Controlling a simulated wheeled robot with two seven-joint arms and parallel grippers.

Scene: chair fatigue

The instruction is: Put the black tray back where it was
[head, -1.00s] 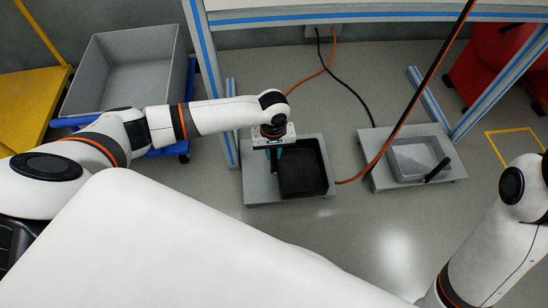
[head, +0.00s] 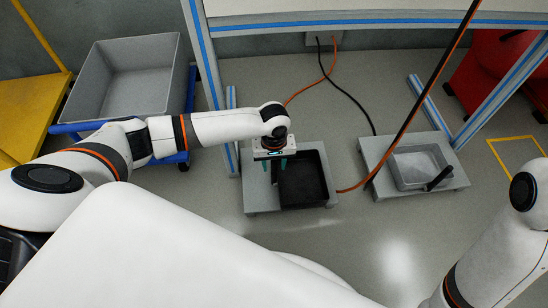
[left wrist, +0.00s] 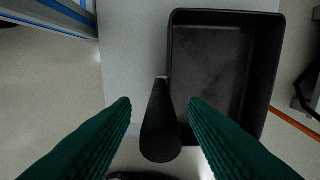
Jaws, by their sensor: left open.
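The black tray (head: 304,182) rests on the left grey platform (head: 262,196) in the head view. In the left wrist view the black tray (left wrist: 216,70) is empty, and its dark handle (left wrist: 160,122) points toward the camera. My left gripper (head: 275,178) is just left of the tray, pointing down. In the left wrist view its green fingers (left wrist: 158,104) are open, one on each side of the handle, with gaps visible. My right arm (head: 490,245) shows at the right of the head view, but its gripper is out of frame.
A grey tray (head: 418,166) with a black handle sits on a second grey platform (head: 378,150) to the right. A grey bin (head: 130,75) stands on a blue base at the left. Cables hang between the platforms. Blue-striped frame posts (head: 208,70) stand behind.

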